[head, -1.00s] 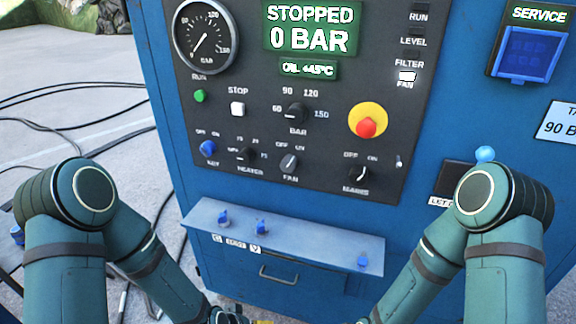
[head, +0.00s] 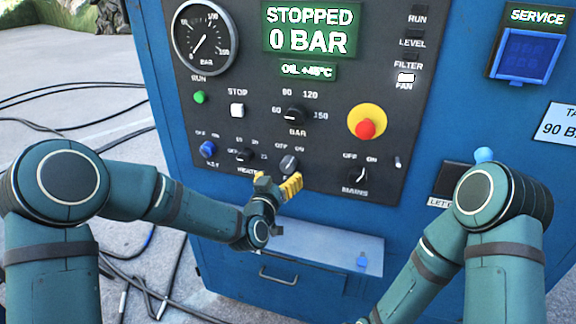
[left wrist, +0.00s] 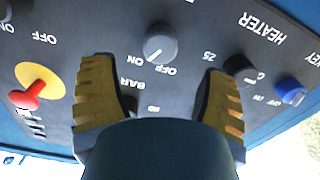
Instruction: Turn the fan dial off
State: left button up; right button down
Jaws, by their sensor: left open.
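The fan dial (head: 289,164) is a grey knob low on the dark control panel, below its OFF and ON labels. In the left wrist view the fan dial (left wrist: 160,45) lies ahead between the fingertips, and its white mark points toward the ON side. My left gripper (head: 278,184) is open with yellow-padded fingers, just below the dial in the head view. In the left wrist view my left gripper (left wrist: 162,80) has its fingers spread either side of the dial, with no visible contact. My right gripper is out of view; only its arm shows.
The heater knob (head: 244,156) and blue key switch (head: 208,149) are left of the dial. The mains knob (head: 355,174) and red stop button (head: 365,128) are to the right. A blue shelf (head: 330,247) juts out below. The FAN lamp (head: 406,78) is lit white.

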aim_at(286, 167)
pick_arm(q)
jog(key=x, duration=0.7)
jog(key=shift+w, duration=0.1)
jog(key=c, duration=1.2)
